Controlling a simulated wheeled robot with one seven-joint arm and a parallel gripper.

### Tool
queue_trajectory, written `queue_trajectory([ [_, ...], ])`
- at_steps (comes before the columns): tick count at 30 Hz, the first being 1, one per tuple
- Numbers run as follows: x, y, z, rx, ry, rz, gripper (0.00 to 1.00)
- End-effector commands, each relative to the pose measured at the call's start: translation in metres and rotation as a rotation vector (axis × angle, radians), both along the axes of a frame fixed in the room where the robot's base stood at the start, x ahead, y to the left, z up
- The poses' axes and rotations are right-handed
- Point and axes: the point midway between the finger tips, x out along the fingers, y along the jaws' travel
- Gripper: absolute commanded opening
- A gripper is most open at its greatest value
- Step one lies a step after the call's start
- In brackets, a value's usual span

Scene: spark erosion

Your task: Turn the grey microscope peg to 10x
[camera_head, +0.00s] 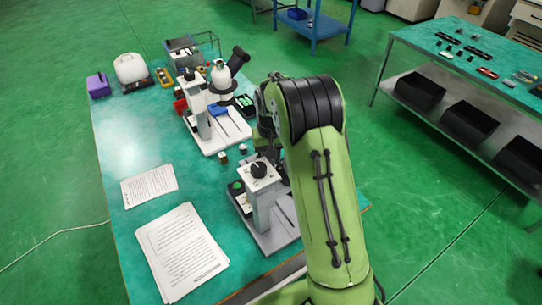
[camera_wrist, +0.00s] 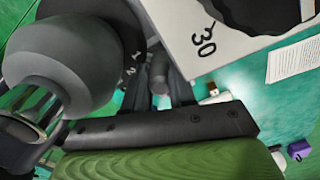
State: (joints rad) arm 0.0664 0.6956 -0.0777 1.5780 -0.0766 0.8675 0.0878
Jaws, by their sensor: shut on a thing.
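The grey microscope (camera_head: 262,212) stands at the near right edge of the bench, with a black knob (camera_head: 258,170) on top. In the wrist view, a pale panel marked 30 (camera_wrist: 185,30) and a black knob fill the top right. A dark dial with light marks (camera_wrist: 128,62) is left of it, beside a rounded grey body (camera_wrist: 62,65). My gripper (camera_wrist: 160,88) is shut on a small grey peg (camera_wrist: 159,70) at the dial's edge. The dial's full scale is cut off, so its setting cannot be read. The head view hides the fingers behind my arm.
A white microscope (camera_head: 205,118) stands farther back on the teal bench. Papers (camera_head: 182,252) lie at the near left. A small brown-capped vial (camera_head: 223,157) stands between the microscopes. A second bench (camera_head: 470,60) with black bins is at the right.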

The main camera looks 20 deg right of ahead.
Motion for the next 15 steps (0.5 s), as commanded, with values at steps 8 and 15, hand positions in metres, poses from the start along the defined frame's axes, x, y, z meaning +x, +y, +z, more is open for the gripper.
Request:
queue_trajectory([
  [8,0.0006,0.0003,0.0006,0.001,-0.002,0.001,0.0],
  [15,0.0002,0.0003,0.0004,0.0,-0.001,0.0,0.36],
])
